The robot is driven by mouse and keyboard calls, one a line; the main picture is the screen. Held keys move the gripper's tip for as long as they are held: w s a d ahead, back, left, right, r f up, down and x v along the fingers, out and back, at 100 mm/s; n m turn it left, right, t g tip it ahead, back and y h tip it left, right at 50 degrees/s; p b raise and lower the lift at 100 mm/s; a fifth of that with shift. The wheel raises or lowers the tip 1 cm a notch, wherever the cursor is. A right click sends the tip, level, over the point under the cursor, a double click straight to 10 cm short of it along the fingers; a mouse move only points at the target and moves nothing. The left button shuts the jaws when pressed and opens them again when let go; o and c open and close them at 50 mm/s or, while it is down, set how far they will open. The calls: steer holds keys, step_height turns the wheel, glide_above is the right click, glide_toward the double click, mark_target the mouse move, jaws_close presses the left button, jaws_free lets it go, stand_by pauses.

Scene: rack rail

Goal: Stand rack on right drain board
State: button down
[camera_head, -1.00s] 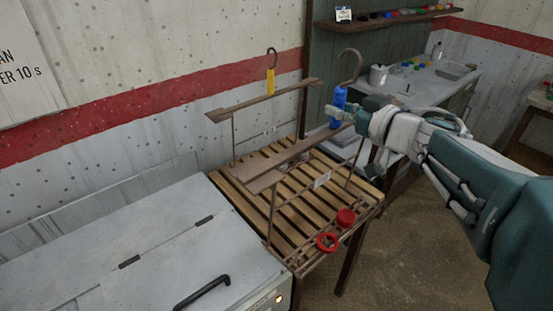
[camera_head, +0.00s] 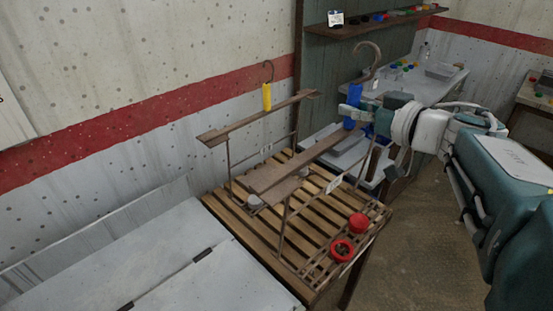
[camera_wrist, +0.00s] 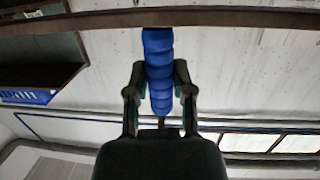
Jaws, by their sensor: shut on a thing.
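The rack (camera_head: 272,184) is a brown metal frame with two flat top bars, thin legs and a hook at each of two grips. One grip is yellow (camera_head: 267,97), at the far bar. The other is blue (camera_head: 352,104), at the near bar, and it also shows upright in the wrist view (camera_wrist: 159,75). My gripper (camera_head: 357,113) is shut on the blue grip, with a finger on each side of it in the wrist view. The rack is upright over a slatted wooden drain board (camera_head: 231,212). I cannot tell whether its lower part touches the slats.
Two red round pieces, one solid (camera_head: 358,222) and one ring-shaped (camera_head: 342,250), are at the rack's lower front right. A grey metal machine top (camera_head: 160,265) adjoins the board at left. A white counter (camera_head: 425,88) and a shelf (camera_head: 375,22) stand behind.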

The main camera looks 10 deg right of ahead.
steer(key=shift+s+d, duration=0.1)
steer(key=w+d+f, duration=0.3)
steer(key=w+f, duration=1)
steer(key=shift+w, duration=0.25)
steer(key=shift+a, duration=0.1)
steer(key=shift+c, duration=2.4)
jaws_free()
steer(key=shift+f, duration=0.1)
